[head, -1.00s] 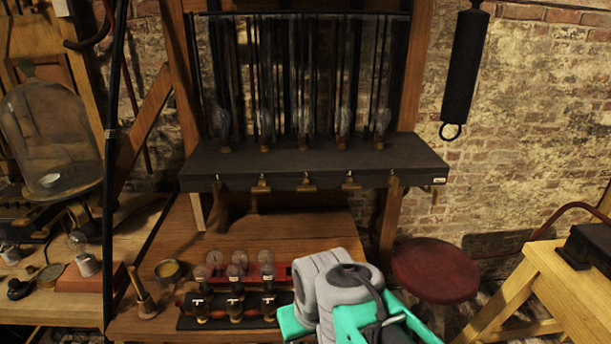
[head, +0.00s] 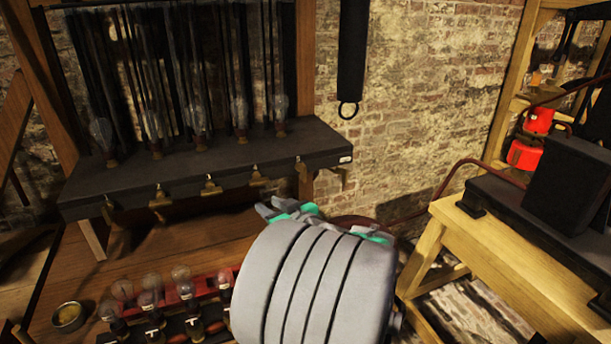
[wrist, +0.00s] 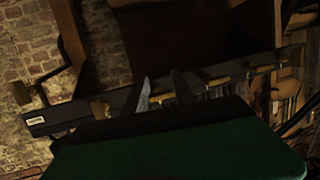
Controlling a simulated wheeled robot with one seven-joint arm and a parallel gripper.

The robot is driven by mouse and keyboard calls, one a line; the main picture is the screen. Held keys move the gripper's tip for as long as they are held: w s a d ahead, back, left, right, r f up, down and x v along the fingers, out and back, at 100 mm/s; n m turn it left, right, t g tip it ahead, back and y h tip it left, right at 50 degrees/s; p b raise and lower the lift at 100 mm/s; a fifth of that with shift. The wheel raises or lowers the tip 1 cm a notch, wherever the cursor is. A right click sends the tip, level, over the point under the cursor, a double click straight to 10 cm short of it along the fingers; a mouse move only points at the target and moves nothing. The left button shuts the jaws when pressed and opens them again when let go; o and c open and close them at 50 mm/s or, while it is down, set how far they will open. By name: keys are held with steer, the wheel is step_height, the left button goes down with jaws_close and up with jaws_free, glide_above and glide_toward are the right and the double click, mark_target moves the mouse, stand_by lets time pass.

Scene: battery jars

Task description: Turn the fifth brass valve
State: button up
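A row of brass valves hangs along the front edge of a black shelf (head: 200,165). Counting from the left in the head view, the fifth brass valve (head: 303,170) is near the shelf's right end, left of a white label; the fourth valve (head: 257,176) is beside it. My gripper (head: 285,210) is below and in front of the shelf edge, partly hidden behind my arm. In the inverted wrist view its two fingers (wrist: 161,88) are apart with the shelf edge beyond, between two brass fittings (wrist: 98,108) and (wrist: 217,80). No contact with a valve is visible.
Glass bulbs stand on the shelf. A red-and-black rack of small bulbs (head: 205,290) and a brass cup (head: 68,316) sit on the wooden bench below. A black cylinder (head: 352,50) hangs right of the shelf. A wooden stand (head: 470,225) is at the right.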

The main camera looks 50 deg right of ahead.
mark_target(305, 173)
steer(key=s+d+r+m+h, duration=0.3)
steer(key=s+d+r+h, duration=0.15)
steer(key=s+d, duration=0.4)
steer(key=shift+t, duration=0.4)
steer(key=p+x, duration=0.1)
steer(key=x, duration=0.2)
steer(key=p+x, duration=0.1)
steer(key=x, duration=0.3)
steer(key=shift+w+f+p, duration=0.2)
steer(key=shift+p, duration=0.1)
steer(key=shift+w+d+f, duration=0.1)
steer(key=shift+w+d, duration=0.15)
steer(key=shift+w, duration=0.05)
steer(key=shift+c, duration=0.2)
jaws_close()
